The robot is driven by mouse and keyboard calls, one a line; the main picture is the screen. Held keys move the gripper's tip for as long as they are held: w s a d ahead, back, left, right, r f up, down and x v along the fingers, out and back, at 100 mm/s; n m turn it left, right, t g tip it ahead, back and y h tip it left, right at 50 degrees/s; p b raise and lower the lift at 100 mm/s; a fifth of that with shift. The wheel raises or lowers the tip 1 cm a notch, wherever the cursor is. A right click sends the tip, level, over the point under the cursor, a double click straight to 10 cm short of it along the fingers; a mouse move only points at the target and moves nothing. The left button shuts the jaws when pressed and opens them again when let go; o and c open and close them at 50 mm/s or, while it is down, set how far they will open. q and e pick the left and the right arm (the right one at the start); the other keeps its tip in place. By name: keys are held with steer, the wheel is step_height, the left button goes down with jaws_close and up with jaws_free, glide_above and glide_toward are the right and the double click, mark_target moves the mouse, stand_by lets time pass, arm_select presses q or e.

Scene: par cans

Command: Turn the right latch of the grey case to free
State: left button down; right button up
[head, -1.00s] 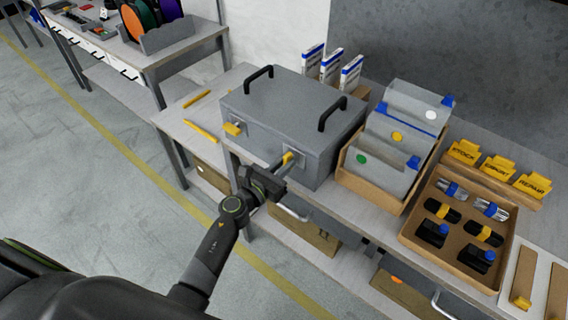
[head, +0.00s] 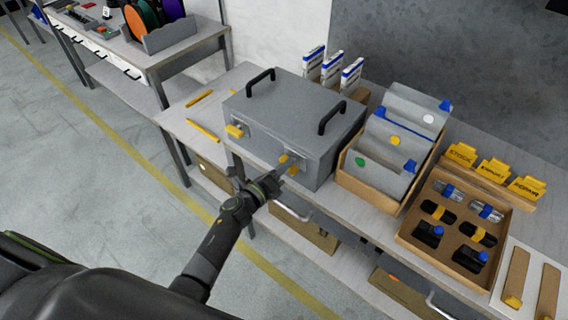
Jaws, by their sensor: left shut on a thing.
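The grey case (head: 297,106) stands shut on the bench, with two black handles on its lid. Its right latch (head: 288,161) is a yellow tab on the front face. The left latch (head: 234,131) is another yellow tab further left on that face. My left gripper (head: 283,171) is at the right latch, its fingers shut on the yellow tab and partly covering it. The tab's exact angle is hard to tell. My right gripper is not in view.
A box of grey dividers (head: 378,158) stands close to the right of the case. A tray of parts (head: 405,236) lies further right. Yellow strips (head: 203,131) lie on the bench left of the case. White boxes (head: 331,68) stand behind it.

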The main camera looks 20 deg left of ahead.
arm_select(q)
steer(key=shift+a+f+n+p, duration=0.1)
steer(key=shift+n+p, duration=0.5)
steer(key=shift+n, duration=1.2)
steer(key=shift+f+n+p, duration=0.1)
steer(key=shift+n+p, duration=0.5)
steer(key=shift+n, duration=1.2)
steer(key=c, duration=1.4)
jaws_free()
steer(key=b+v, duration=0.2)
steer(key=v, duration=1.5)
steer(key=shift+s, duration=0.2)
